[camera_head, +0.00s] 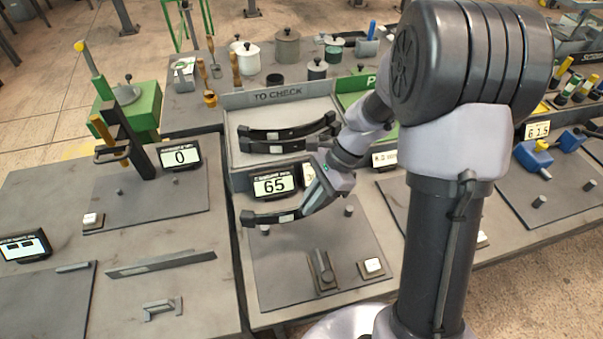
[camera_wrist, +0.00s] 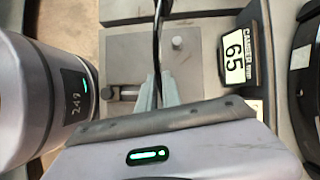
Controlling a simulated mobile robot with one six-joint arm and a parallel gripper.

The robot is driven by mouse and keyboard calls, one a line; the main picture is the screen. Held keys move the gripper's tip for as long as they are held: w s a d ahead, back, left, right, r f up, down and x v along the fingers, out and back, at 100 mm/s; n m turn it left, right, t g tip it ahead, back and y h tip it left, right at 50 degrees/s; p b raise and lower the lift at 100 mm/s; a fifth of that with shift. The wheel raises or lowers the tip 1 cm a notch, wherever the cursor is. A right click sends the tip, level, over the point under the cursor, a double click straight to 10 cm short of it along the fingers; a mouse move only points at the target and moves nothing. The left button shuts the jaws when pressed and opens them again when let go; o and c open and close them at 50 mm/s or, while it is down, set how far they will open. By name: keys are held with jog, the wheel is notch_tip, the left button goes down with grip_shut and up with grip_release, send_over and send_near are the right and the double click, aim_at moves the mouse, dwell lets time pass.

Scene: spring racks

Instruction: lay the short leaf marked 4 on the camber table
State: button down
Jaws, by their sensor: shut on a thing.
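My gripper (camera_head: 298,212) is shut on a dark, curved leaf (camera_head: 262,219) with a pale label; I cannot read its mark. The leaf is over the rear part of the camber table, a dark grey plate (camera_head: 291,263) with short pegs. I cannot tell whether it touches the pegs. In the wrist view the leaf (camera_wrist: 156,35) shows edge-on as a thin dark strip rising from between my fingers (camera_wrist: 157,92). A peg (camera_wrist: 177,43) stands just right of it. The camber display (camera_wrist: 235,57) reads 65.
Behind is the TO CHECK tray (camera_head: 231,152) with two dark curved leaves (camera_head: 286,131) (camera_head: 272,147). A clamp-like block (camera_head: 322,271) and white button (camera_head: 372,266) are at the plate's front. Left is another plate with a display (camera_head: 180,156) reading 0.

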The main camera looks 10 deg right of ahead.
jog(key=f+b, duration=0.2)
jog(key=f, duration=0.1)
jog(key=s+f+m+b, duration=0.1)
jog(key=f+b, duration=0.1)
jog(key=f, duration=0.1)
jog(key=s+d+f+m+t+b, duration=0.1)
jog(key=f+b, duration=0.1)
jog(key=f, duration=0.1)
jog(key=shift+s+d+f+b, duration=0.1)
jog(key=shift+s+f+b, duration=0.1)
jog(key=shift+f+b, duration=0.15)
dwell(0.9)
jog(key=shift+w, duration=0.5)
dwell(0.5)
jog(key=shift+f, duration=0.1)
dwell(0.4)
jog(key=c, duration=2)
grip_release()
jog(key=o, duration=1)
jog(key=shift+f, duration=0.1)
jog(key=shift+o, duration=0.2)
